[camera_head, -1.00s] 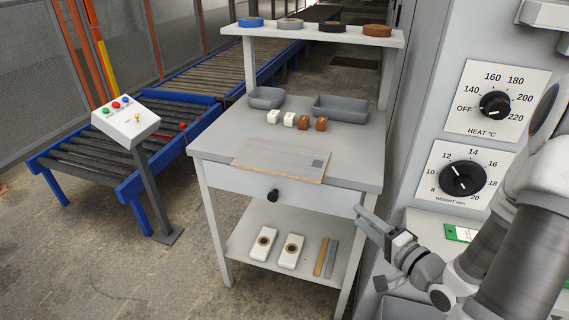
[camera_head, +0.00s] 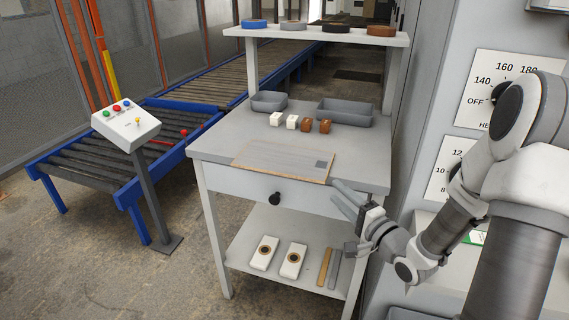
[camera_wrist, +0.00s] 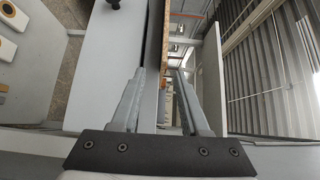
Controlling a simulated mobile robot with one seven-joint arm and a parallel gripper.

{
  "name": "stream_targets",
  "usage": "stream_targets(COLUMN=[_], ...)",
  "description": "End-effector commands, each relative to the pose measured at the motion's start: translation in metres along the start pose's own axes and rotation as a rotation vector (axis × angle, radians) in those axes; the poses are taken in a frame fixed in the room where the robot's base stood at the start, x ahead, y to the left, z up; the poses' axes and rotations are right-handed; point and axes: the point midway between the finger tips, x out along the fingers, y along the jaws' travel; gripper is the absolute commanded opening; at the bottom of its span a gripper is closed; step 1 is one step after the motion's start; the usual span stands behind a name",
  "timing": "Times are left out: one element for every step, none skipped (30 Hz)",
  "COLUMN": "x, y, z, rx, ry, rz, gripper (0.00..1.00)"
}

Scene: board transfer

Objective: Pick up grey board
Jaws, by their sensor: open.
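The grey board (camera_head: 283,160) lies flat on the worktable top (camera_head: 215,145), near its front edge. It has a thin brown edge and a small dark square near its right end. My gripper (camera_head: 338,190) is at the board's right front corner with its fingers apart, pointing toward the board. In the wrist view the two fingers (camera_wrist: 160,74) stand open, and the board's brown edge shows lengthwise in the gap between them. I cannot tell whether either finger touches the board.
White and brown blocks (camera_head: 308,124) and two grey bins (camera_head: 345,112) stand behind the board. A drawer with a black knob (camera_head: 275,199) is below the tabletop. A lower shelf (camera_head: 240,255) holds parts. The dial panel (camera_head: 492,100) stands close on the right.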

Motion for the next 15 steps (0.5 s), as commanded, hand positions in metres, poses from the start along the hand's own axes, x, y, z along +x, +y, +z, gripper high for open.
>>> stream_targets(x=[0.005, 0.006, 0.008, 0.01, 0.012, 0.015, 0.019, 0.023, 0.03, 0.035, 0.039, 0.045, 0.049, 0.052, 0.056], y=[0.0, 0.0, 0.0, -0.001, -0.001, -0.001, -0.001, -0.001, -0.002, -0.002, -0.003, -0.004, -0.004, -0.004, -0.004], z=[0.001, 0.0, 0.0, 0.0, 0.001, 0.001, 0.002, 0.002, 0.002, 0.003, 0.003, 0.003, 0.003, 0.003, 0.002], rx=[-0.001, -0.001, -0.001, -0.002, -0.002, -0.002, -0.002, -0.003, -0.004, -0.004, -0.004, -0.003, -0.002, -0.002, -0.002], ry=[-0.001, -0.001, -0.001, -0.001, -0.001, -0.002, -0.003, -0.003, -0.003, -0.003, -0.003, -0.002, -0.002, -0.002, -0.001], rz=[-0.001, -0.002, -0.002, -0.002, -0.002, -0.002, -0.002, -0.003, -0.004, -0.003, -0.003, -0.003, -0.002, -0.002, -0.002], gripper=[0.45, 0.45, 0.45, 0.45, 0.45, 0.45, 0.45, 0.45, 0.45, 0.45, 0.45, 0.45, 0.45, 0.45, 0.45])
